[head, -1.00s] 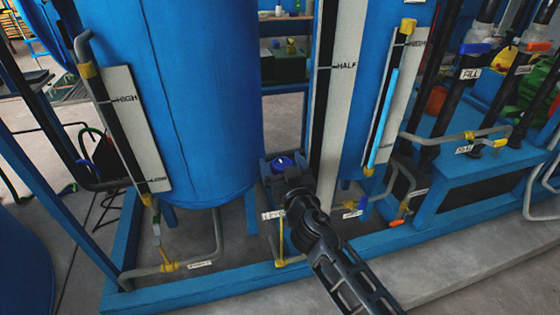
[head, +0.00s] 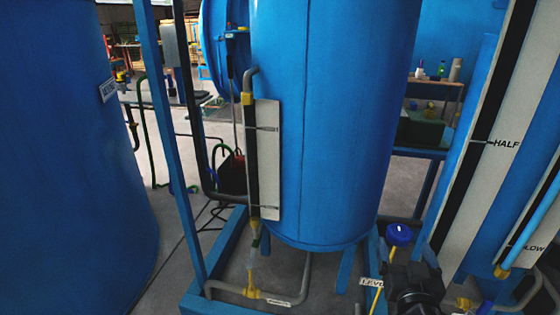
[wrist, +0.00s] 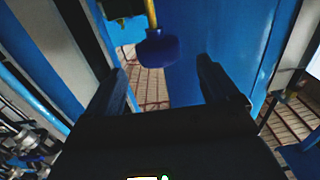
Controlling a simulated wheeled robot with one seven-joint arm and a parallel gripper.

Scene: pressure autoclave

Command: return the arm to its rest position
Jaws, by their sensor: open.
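My gripper (wrist: 162,70) is open and empty in the wrist view, with its two dark fingers apart. A blue knob (wrist: 157,48) on a yellow stem shows ahead of the gap between the fingers. I cannot tell how far it is from the fingertips. In the head view the dark end of my arm is at the lower right, just below the blue knob (head: 399,233). The fingers are hard to make out there, and the rest of my arm is cut off by the bottom edge.
A blue tank (head: 330,120) with a gauge board (head: 267,160) stands left of the arm, on a blue frame with grey pipes. A board marked HALF (head: 487,140) stands close on the right. Another blue tank (head: 70,170) fills the left. Grey floor shows between.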

